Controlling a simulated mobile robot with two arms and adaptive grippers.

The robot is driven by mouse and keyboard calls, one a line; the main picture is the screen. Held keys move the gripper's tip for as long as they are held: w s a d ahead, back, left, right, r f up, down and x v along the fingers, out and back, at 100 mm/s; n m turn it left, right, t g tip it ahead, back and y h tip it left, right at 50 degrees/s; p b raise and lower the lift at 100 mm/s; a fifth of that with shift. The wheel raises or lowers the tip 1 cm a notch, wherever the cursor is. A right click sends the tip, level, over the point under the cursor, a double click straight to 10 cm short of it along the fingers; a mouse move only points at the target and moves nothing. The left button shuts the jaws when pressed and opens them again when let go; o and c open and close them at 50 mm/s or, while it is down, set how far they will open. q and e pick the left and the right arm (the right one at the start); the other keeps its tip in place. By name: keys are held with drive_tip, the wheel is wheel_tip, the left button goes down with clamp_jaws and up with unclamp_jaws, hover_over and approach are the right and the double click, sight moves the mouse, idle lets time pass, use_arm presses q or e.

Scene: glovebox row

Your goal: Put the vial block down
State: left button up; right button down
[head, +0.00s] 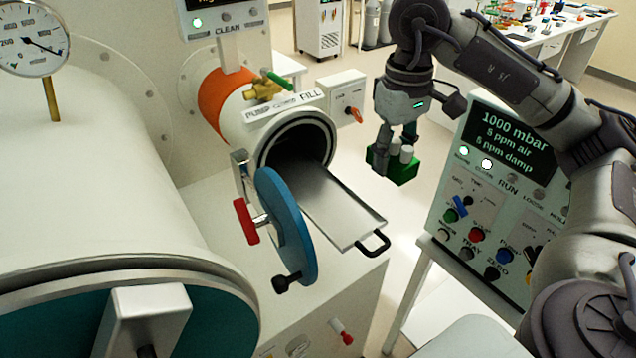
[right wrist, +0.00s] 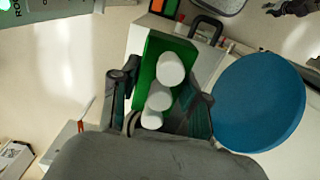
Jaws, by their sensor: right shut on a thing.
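The vial block is a green block (head: 404,174) with white-capped vials standing in it. My right gripper (head: 394,146) is shut on it and holds it in the air, to the right of the extended metal tray (head: 322,206). In the right wrist view the green block (right wrist: 152,62) sits between the fingers (right wrist: 160,100), with several white caps towards the camera. The tray slides out of a round port (head: 298,140) and has a black handle at its outer end. The tray looks empty. My left gripper is not in view.
The port's round blue door (head: 286,226) stands open at the tray's left side; it also shows in the right wrist view (right wrist: 258,102). A control panel (head: 492,190) reading 1000 mbar stands right of the block. A white cabinet lies below the tray. Open floor shows behind the block.

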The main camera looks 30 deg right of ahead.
approach(332, 205)
drive_tip(key=shift+s+d+f+p, duration=0.2)
drive_tip(key=shift+s+d+p, duration=0.2)
drive_tip(key=shift+s+d, duration=0.75)
drive_tip(key=shift+w+a+f+p, duration=0.55)
drive_tip(key=shift+w+a+f, duration=0.45)
drive_tip(key=shift+w+a, duration=0.2)
drive_tip(key=shift+f, duration=0.2)
wheel_tip(332, 205, down, 3)
drive_tip(key=shift+f+p, duration=0.15)
drive_tip(key=shift+p, duration=0.8)
drive_tip(key=shift+f, duration=0.25)
drive_tip(key=shift+f+b, duration=0.2)
drive_tip(key=shift+b, duration=0.15)
drive_tip(key=c, duration=0.6)
unclamp_jaws()
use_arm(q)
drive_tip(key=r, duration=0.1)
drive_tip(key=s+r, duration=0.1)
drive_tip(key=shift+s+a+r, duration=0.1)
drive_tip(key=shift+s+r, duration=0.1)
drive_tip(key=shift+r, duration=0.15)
